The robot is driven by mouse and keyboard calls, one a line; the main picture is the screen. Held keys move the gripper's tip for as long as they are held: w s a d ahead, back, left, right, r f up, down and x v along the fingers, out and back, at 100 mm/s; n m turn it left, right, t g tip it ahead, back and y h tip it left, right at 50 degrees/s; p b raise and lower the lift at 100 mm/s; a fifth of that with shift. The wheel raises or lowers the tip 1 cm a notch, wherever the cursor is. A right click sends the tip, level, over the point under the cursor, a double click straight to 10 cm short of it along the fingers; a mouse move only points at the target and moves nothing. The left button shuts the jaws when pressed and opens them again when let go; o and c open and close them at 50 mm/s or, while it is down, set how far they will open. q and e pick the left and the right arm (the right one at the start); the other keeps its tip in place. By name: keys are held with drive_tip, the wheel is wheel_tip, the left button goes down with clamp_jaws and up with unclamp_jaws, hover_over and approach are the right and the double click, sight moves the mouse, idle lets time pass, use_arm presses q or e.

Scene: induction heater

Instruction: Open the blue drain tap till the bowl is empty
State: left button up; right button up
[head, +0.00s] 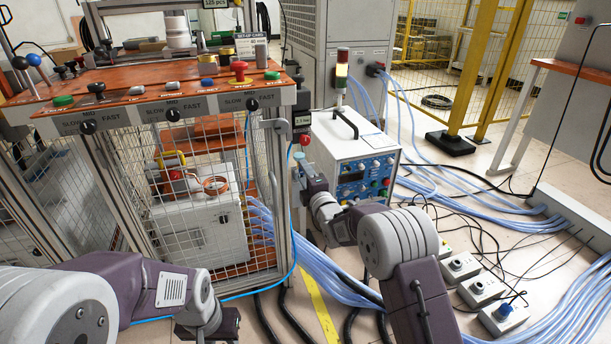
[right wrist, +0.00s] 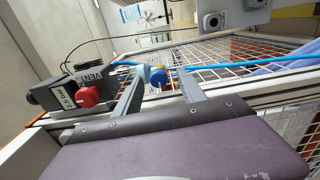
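The blue drain tap (right wrist: 157,76) shows in the right wrist view as a small round blue knob beside a pale fitting. My right gripper (right wrist: 160,72) is open, with one finger on each side of the tap and a gap showing on both sides. In the head view my right gripper (head: 303,174) is at the machine's right front post, below a red knob (head: 304,140). The bowl cannot be made out clearly, nor can any liquid in it. My left gripper (head: 212,325) is low at the front left, and its fingers are not clear.
A grey unit marked VENT (right wrist: 60,92) with a red knob sits close left of my right fingers in the wrist view. A blue hose (right wrist: 240,64) crosses behind them. Wire mesh (head: 205,215) and a white power unit (head: 350,150) flank the post.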

drive_tip(key=shift+r, duration=0.1)
drive_tip(key=b+v, duration=0.5)
drive_tip(key=v, duration=0.4)
